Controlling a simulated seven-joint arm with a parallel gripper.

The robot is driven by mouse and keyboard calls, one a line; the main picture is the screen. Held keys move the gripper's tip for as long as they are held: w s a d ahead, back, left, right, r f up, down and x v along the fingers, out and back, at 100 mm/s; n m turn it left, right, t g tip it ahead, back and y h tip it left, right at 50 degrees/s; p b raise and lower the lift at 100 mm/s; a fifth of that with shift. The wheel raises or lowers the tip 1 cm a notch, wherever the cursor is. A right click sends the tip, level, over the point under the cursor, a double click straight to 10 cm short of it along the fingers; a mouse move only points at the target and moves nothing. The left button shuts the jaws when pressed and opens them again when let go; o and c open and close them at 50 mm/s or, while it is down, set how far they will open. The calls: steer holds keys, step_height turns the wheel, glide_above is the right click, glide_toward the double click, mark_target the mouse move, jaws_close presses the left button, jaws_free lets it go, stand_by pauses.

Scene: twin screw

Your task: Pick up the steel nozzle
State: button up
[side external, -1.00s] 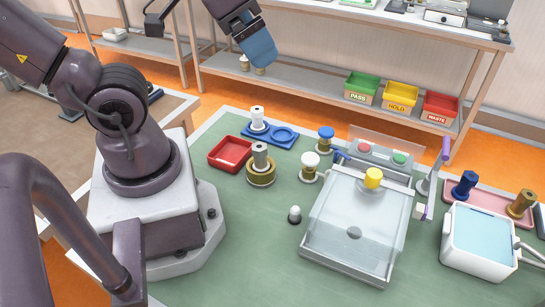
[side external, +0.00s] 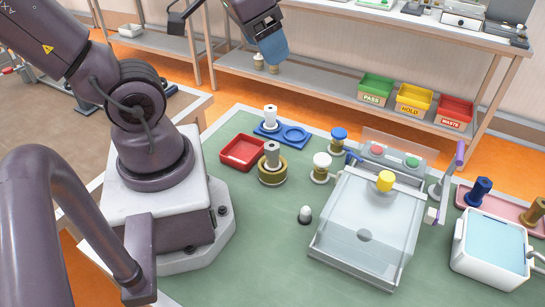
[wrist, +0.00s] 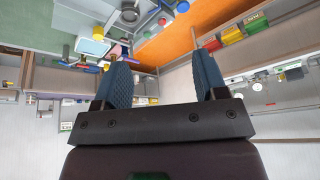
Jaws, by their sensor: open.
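A grey metal-looking cylinder, which I take as the steel nozzle (side external: 272,152), stands upright in a round brass-coloured base (side external: 272,173) on the green table in the side view. My gripper (side external: 274,50), with blue fingers, is high up and well above and behind it, apart from everything on the table. In the wrist view my gripper (wrist: 165,75) has its two fingers spread wide with nothing between them. The wrist camera looks across the room, and I cannot pick out the nozzle there.
A red tray (side external: 243,153) lies left of the nozzle, and a blue holder (side external: 296,137) with a white piece (side external: 270,117) behind. A white-capped part (side external: 321,167) stands to the right, then a clear box (side external: 352,225) with a yellow knob (side external: 385,181).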

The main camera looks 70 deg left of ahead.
steer(key=a+f+g, duration=0.2)
steer(key=a+f, duration=0.2)
steer(key=f, duration=0.1)
steer(key=m+g+h, duration=0.1)
steer(key=m+g, duration=0.1)
steer(key=m, duration=2)
glide_toward(272, 146)
steer(key=shift+s+a, duration=0.1)
steer(key=shift+a, duration=0.05)
steer(key=shift+w+f, duration=0.15)
steer(key=shift+f, duration=2.8)
steer(key=shift+w+f, duration=0.15)
steer(key=shift+f, duration=2.85)
steer(key=c, duration=1.2)
